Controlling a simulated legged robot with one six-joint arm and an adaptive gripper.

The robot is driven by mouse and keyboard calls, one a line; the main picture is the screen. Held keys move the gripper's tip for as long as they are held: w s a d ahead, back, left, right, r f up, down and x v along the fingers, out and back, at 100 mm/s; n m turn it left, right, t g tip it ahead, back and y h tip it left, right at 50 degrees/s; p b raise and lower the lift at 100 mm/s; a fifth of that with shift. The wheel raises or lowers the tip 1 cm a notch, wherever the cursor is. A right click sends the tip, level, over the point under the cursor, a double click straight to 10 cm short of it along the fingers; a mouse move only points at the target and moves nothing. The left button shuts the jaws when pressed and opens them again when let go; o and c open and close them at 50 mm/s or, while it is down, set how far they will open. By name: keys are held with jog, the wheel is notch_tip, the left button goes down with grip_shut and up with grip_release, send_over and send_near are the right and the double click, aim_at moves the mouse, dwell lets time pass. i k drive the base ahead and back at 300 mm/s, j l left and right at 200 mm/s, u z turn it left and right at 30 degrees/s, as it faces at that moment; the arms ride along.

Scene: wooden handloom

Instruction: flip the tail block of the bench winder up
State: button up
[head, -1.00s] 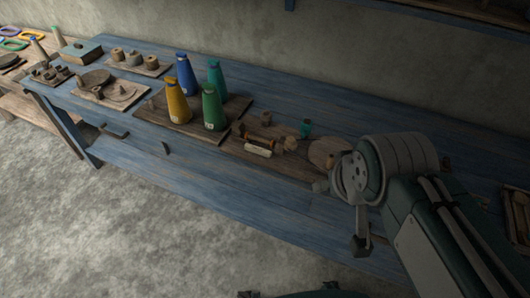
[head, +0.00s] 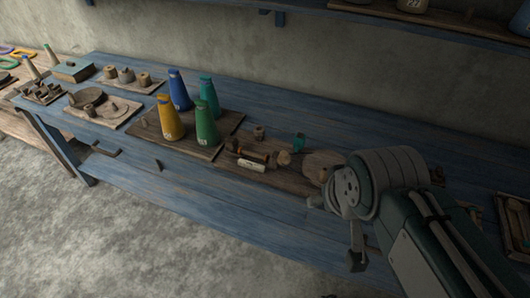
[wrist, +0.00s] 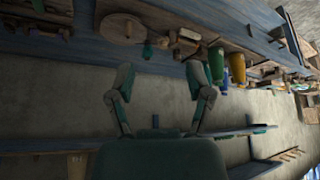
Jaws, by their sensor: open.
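The bench winder's board (head: 290,180) lies on the blue bench, right of the cones. On it are an orange-brown bobbin (head: 247,151), a white roll (head: 252,165), small wooden blocks (head: 284,158), a teal piece (head: 299,142) and a round wooden disc (head: 318,160). I cannot tell which block is the tail block, or its tilt. The disc (wrist: 122,28) and white roll (wrist: 189,34) also show in the upside-down wrist view. My gripper (wrist: 161,72) is open and empty there, its fingers apart from the winder parts. In the head view my arm covers the winder's right end.
Yellow (head: 169,119), blue (head: 179,90), green (head: 206,123) and teal (head: 209,96) cones stand on a board left of the winder. A bowl board (head: 101,112) lies farther left. A wall shelf (head: 420,22) hangs above. The bench behind the winder is mostly clear.

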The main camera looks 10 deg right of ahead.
aim_at(231, 144)
jog(key=i+j+z, duration=0.1)
jog(key=j, duration=0.25)
jog(key=i+j, duration=0.25)
jog(key=i+j+z, duration=0.15)
jog(key=j, duration=0.3)
jog(key=i+j, duration=0.2)
jog(key=j, duration=0.2)
jog(key=i+j+z, duration=0.15)
jog(key=j, duration=0.2)
jog(key=i+j, duration=0.1)
jog(key=j, duration=0.3)
jog(key=i+z, duration=0.05)
